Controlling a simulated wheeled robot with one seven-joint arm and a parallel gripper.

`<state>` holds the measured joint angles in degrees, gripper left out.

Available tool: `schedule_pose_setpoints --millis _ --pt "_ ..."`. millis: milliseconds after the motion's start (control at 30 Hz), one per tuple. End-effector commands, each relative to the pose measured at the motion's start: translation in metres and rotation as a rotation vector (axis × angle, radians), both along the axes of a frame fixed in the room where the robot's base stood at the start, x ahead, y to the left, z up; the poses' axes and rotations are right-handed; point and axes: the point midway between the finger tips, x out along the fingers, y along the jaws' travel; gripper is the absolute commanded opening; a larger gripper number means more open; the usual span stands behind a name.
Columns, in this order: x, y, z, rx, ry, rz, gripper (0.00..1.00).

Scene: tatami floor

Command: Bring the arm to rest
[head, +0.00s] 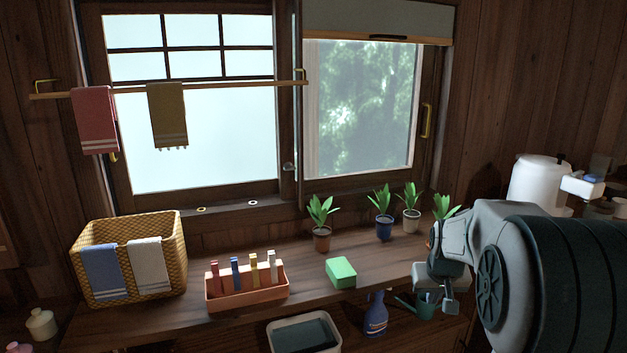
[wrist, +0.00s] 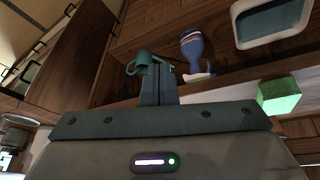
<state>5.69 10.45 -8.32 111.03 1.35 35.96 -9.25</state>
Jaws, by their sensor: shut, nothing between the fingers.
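My arm reaches in from the right of the head view, and its gripper (head: 449,305) points downward at the right part of the wooden counter. In the wrist view my gripper (wrist: 158,70) has its fingers together, with nothing held between them. A green watering can (head: 425,302) is close beside the gripper in the head view; it also shows just past the fingertips in the wrist view (wrist: 142,62). A blue spray bottle (head: 376,314) stands left of it.
A green block (head: 341,272), an orange caddy (head: 246,289) with several pegs, a wicker basket (head: 130,265) and several potted plants (head: 384,226) stand on the counter. A grey basin (head: 303,335) is at the front. A white urn (head: 537,184) stands at right, behind my arm. Windows are behind.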

Motion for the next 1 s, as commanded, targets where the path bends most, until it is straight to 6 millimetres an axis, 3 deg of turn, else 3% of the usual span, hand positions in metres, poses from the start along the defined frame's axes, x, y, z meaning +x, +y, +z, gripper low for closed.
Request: schedule_pose_setpoints --millis 33,200,400,600,800,1000 --pt "-0.019 0.014 0.032 0.015 0.004 0.008 0.0" --pt "-0.083 0.054 0.084 0.055 0.036 0.032 0.0" --pt "-0.163 0.091 0.131 0.079 0.079 0.06 0.0" --pt "-0.227 0.111 0.152 0.082 0.119 0.076 0.0" --pt "-0.253 0.118 0.154 0.078 0.136 0.083 0.0" --pt "-0.254 0.118 0.154 0.079 0.138 0.082 0.0"
